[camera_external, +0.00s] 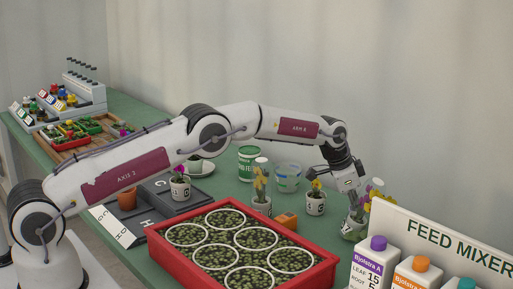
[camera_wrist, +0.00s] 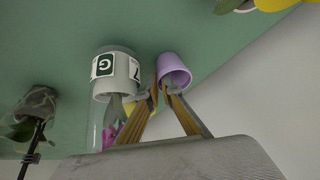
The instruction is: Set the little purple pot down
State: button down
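The little purple pot (camera_wrist: 174,66) is at my fingertips in the wrist view, with its open rim toward me. My gripper (camera_wrist: 163,94) has its fingers converging on the rim and appears shut on it. Whether the pot touches anything below is not clear. In the external view my gripper (camera_external: 354,195) is low over the right end of the bench; the purple pot cannot be told apart there from nearby flowers. A white pot labelled G (camera_wrist: 117,72), with a pink flower, stands close beside the purple pot, seemingly inside a clear cylinder.
In the external view a red tray (camera_external: 328,268) of seedling rings fills the front middle. The feed mixer panel (camera_external: 450,246) and bottles (camera_external: 372,262) are at right.

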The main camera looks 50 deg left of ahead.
jog(key=c, duration=2.2)
grip_release()
jog(key=shift+r, duration=0.15)
jog(key=shift+v, duration=5.85)
jog(key=shift+s, duration=0.1)
